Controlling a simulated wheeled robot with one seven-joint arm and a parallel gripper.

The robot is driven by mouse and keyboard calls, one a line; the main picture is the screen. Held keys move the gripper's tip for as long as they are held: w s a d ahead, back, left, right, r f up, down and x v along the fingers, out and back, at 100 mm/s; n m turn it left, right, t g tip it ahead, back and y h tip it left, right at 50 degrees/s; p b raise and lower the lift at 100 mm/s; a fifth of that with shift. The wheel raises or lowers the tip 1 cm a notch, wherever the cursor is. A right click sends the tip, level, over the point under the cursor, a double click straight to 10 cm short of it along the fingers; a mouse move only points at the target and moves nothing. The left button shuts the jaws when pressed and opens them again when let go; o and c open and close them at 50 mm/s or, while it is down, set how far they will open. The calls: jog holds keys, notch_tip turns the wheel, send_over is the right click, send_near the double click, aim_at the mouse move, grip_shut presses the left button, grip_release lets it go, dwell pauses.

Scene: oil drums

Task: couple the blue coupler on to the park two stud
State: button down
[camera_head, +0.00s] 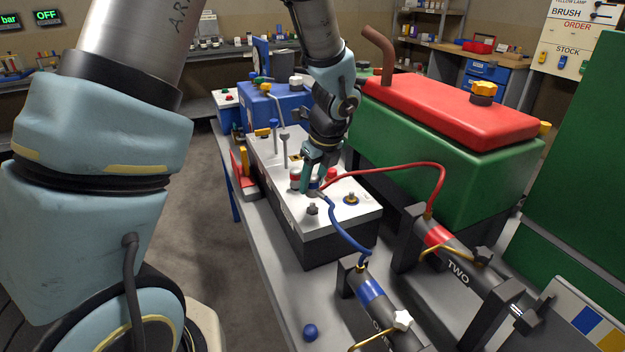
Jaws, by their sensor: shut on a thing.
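My gripper (309,186) reaches down over the white top of a box (277,156) on the bench. It is shut at the upper end of a blue hose (345,233), where the blue coupler would be; the fingers mostly hide the coupler. The hose runs down to a blue-banded cylinder (371,293). Red-and-white fittings (295,181) show beside the fingers. I cannot read any stud's label, so I cannot tell which is park two.
A red hose (436,172) arches from a red-banded cylinder (440,238) marked TWO to near my gripper. Levers (284,146) rise from the box's far part. A green tank (450,165) with a red lid stands right. A blue ball (310,332) lies on the bench front.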

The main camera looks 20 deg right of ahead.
aim_at(315, 187)
jog(key=shift+f, duration=0.4)
jog(key=shift+f, duration=0.3)
jog(key=shift+f+b, duration=0.15)
jog(key=shift+b, duration=0.2)
jog(key=shift+f, duration=0.45)
jog(key=shift+f+b, duration=0.55)
jog(key=shift+f, duration=0.35)
dwell(1.1)
jog(key=shift+c, duration=1.7)
grip_release()
